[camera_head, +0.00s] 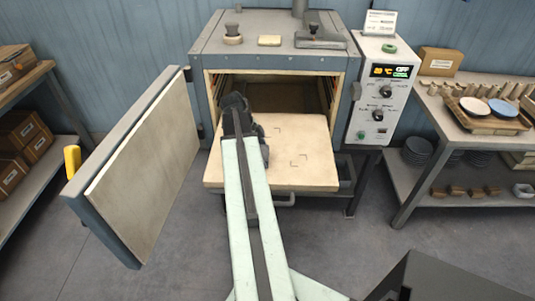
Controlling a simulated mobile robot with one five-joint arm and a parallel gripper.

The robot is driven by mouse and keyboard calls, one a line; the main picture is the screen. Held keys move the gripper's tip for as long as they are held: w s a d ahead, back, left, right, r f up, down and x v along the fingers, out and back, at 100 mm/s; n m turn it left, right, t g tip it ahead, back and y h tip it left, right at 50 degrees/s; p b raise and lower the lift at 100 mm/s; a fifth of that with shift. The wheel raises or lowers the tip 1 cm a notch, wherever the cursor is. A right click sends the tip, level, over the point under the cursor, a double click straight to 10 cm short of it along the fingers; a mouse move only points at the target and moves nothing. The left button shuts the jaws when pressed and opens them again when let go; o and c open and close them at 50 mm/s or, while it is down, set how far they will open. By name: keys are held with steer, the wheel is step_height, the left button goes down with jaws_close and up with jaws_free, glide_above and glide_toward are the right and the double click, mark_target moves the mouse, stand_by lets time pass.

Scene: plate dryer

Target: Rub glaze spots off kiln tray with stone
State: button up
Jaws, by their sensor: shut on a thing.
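The kiln tray (310,150) is a pale, flat slab sticking out of the open kiln front. Dark corner marks show on its right half; I cannot make out any glaze spots at this size. My gripper (235,103) is over the tray's back left part, near the kiln mouth. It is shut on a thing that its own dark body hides. I cannot tell whether that is the stone, nor whether it touches the tray. My arm covers part of the tray's left side.
The kiln door (145,165) stands open at left. On the kiln top (240,48) are a round knob, a small pale block (269,40) and a dark handled piece (320,38). A control box (378,95) is at right. Shelves flank both sides.

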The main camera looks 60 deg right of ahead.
mark_target(289, 161)
steer(key=shift+w+a, duration=0.2)
steer(key=shift+w, duration=0.25)
steer(key=shift+w+a, duration=0.2)
steer(key=shift+w, duration=0.25)
steer(key=shift+s, duration=0.15)
steer(key=shift+s+d, duration=0.8)
steer(key=shift+s, duration=0.75)
steer(key=shift+s+d, duration=0.8)
steer(key=shift+s, duration=0.8)
steer(key=shift+s+d, duration=0.8)
steer(key=shift+s, duration=0.75)
step_height(289, 161, up, 6)
steer(key=p, duration=0.6)
steer(key=shift+r, duration=0.1)
